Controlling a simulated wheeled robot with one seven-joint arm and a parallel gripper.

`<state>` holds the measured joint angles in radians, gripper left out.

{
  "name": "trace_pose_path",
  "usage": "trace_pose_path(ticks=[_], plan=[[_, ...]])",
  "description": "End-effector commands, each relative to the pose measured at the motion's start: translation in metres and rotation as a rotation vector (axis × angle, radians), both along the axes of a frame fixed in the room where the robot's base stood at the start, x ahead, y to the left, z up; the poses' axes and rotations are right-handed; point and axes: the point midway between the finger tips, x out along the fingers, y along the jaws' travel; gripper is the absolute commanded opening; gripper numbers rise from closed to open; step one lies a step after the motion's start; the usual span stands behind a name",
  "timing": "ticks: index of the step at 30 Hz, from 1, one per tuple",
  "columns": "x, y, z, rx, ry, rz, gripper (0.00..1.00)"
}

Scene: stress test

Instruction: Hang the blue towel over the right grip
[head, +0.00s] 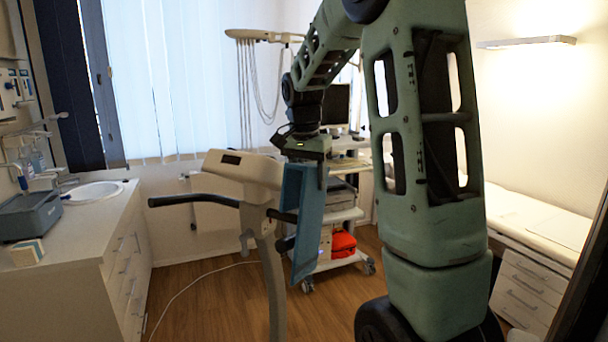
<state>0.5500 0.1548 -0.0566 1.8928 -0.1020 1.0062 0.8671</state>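The blue towel (307,225) hangs upright as a long, narrow folded strip below my gripper (311,165). My gripper points down and holds the towel at its top end; one finger shows against the towel's upper right side, and the other is hidden. The exercise machine (245,168) has a pale console and post. Its dark right grip (282,216) sticks out to the right and meets the towel's left side in the picture, below the towel's top. The grip's far end is hidden by the towel, and I cannot tell whether they touch.
The machine's dark left grip (192,201) extends left. A white equipment cart (345,215) with a red bag (343,243) stands behind the towel. A counter with a sink (93,193) is at left and a couch (540,225) at right.

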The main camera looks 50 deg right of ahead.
Motion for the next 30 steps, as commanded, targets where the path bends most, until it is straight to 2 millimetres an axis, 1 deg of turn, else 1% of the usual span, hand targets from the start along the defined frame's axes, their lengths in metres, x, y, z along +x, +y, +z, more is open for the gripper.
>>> trace_pose_path(ticks=[11, 16, 30], plan=[[0.0, 0.0, 0.0, 0.0, 0.0, 0.0, 0.14], [0.0, 0.0, -0.003, 0.0, 0.0, 0.0, 0.14], [-0.001, 0.008, -0.032, 0.0, -0.001, 0.0, 0.14]])
